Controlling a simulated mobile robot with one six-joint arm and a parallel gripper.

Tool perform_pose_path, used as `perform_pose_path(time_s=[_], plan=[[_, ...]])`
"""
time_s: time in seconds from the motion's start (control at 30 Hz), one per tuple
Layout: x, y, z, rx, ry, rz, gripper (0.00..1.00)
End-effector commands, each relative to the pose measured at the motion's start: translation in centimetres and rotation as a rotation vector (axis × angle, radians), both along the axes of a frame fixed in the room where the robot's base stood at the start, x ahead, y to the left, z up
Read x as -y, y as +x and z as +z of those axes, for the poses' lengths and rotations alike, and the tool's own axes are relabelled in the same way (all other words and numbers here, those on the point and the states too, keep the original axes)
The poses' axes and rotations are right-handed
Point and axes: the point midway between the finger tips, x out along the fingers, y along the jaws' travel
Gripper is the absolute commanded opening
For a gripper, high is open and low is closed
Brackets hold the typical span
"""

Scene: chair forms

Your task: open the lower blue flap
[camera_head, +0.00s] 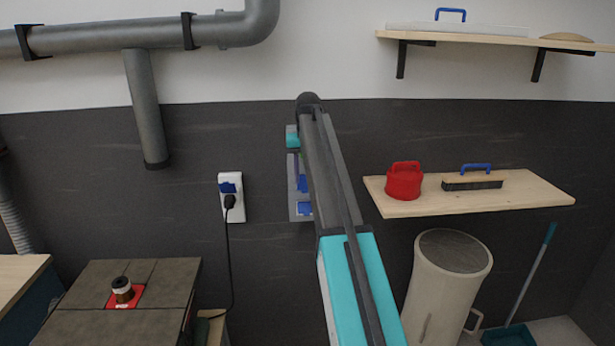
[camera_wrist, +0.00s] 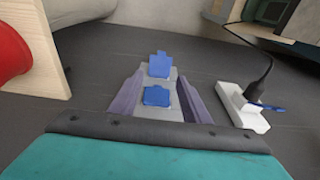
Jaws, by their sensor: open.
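A grey socket panel (camera_head: 307,217) is on the dark wall, partly hidden behind my arm in the head view. It also shows in the wrist view (camera_wrist: 158,113) and carries two blue flaps. The wrist view is turned over, so the lower blue flap (camera_wrist: 160,66) is the farther one there, with a small tab on its far edge; it also shows in the head view (camera_head: 305,208). The upper blue flap (camera_wrist: 157,96) is nearer. I cannot tell whether either flap is ajar. My gripper (camera_wrist: 161,77) is open, its purple fingers appearing on either side of the flaps. Contact cannot be told.
A white socket (camera_head: 231,205) with a black plug and hanging cord is left of the panel. A wooden shelf (camera_head: 520,192) with a red container (camera_head: 404,181) and a brush (camera_head: 473,184) juts out to the right. A dark-topped cabinet (camera_head: 155,277) stands lower left.

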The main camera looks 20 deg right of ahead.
Motion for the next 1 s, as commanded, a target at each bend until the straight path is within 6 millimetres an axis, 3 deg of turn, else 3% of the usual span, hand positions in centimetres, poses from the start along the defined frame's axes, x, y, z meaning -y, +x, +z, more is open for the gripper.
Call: perform_pose_path(time_s=[0.03, 0.23, 0.57, 1.0], plan=[[-0.2, -0.1, -0.6, -0.004, 0.001, 0.002, 0.34], [-1.2, -0.6, -5.0, -0.029, 0.008, 0.015, 0.00], [-5.1, -3.5, -18.7, -0.112, 0.031, 0.059, 0.00], [-10.7, -10.8, -36.2, -0.232, 0.058, 0.122, 0.00]])
